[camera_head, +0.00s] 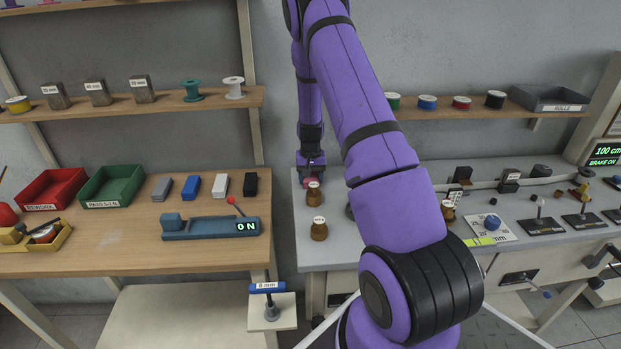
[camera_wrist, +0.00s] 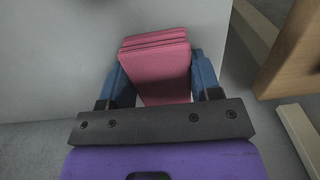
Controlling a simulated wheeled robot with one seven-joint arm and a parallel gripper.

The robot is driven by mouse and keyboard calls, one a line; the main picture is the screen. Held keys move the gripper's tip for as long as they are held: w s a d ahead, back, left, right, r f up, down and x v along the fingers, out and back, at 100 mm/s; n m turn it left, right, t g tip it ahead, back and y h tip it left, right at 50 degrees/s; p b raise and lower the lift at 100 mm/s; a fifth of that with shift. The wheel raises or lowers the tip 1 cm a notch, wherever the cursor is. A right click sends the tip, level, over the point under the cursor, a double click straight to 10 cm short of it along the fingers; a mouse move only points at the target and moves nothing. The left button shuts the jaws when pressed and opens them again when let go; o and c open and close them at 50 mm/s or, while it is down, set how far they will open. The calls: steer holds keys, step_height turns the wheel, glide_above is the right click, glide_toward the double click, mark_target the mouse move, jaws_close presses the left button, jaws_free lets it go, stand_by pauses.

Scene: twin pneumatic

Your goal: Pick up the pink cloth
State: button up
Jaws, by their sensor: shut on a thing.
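The pink cloth (camera_wrist: 158,70) is a folded, layered stack between the two blue fingers of my gripper (camera_wrist: 160,82) in the wrist view. The fingers press on its left and right sides. I cannot tell whether the cloth touches the bench.
Two brown knobbed weights (camera_head: 319,229) stand on the bench just in front of my gripper. A wooden table (camera_head: 120,250) with a red bin (camera_head: 52,188), a green bin (camera_head: 112,186) and several small blocks is to the left, across a narrow gap. Shelves with spools hang behind.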

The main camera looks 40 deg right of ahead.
step_height(320, 180, up, 10)
stand_by(0.5)
